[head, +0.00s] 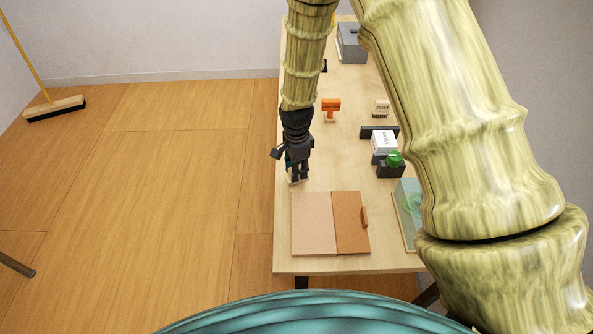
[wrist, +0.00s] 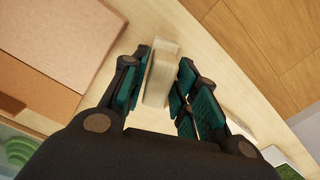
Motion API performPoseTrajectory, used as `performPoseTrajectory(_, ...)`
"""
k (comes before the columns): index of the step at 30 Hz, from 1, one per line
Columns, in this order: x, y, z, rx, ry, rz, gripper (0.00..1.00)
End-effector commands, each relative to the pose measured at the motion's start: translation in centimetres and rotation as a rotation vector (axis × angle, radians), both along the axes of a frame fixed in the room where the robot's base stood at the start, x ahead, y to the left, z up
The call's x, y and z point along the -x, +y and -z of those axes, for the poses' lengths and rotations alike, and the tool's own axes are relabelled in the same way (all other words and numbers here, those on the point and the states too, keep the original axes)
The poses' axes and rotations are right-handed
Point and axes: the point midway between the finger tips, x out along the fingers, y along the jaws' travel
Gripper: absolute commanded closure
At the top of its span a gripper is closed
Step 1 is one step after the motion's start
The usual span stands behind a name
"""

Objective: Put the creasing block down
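The pale wooden creasing block (wrist: 158,80) is between the fingertips of my gripper (wrist: 165,62) in the wrist view, close against the left finger. A narrow strip of table shows between the block and the right finger, so the fingers look open around it. In the head view my gripper (head: 298,178) points down over the table's left edge area, behind the two-tone board. Only a small pale bit of the block shows there, at the fingertips. Whether its underside rests on the table is hard to tell.
A pink and brown board (head: 311,222) lies on the table (head: 345,262) in front of my gripper. A green-patterned tray (head: 405,215), a dark holder with a green knob (head: 393,160), a white box (head: 384,143) and an orange tool (head: 331,106) stand around. Bare table lies right of my gripper.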

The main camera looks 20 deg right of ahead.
Motion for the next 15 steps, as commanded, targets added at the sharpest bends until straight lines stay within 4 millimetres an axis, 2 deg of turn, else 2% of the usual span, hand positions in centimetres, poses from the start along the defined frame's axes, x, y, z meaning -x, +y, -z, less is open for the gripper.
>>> performPoseTrajectory(15,-0.1,0.0,-6.2,0.001,-0.003,0.000,0.71)
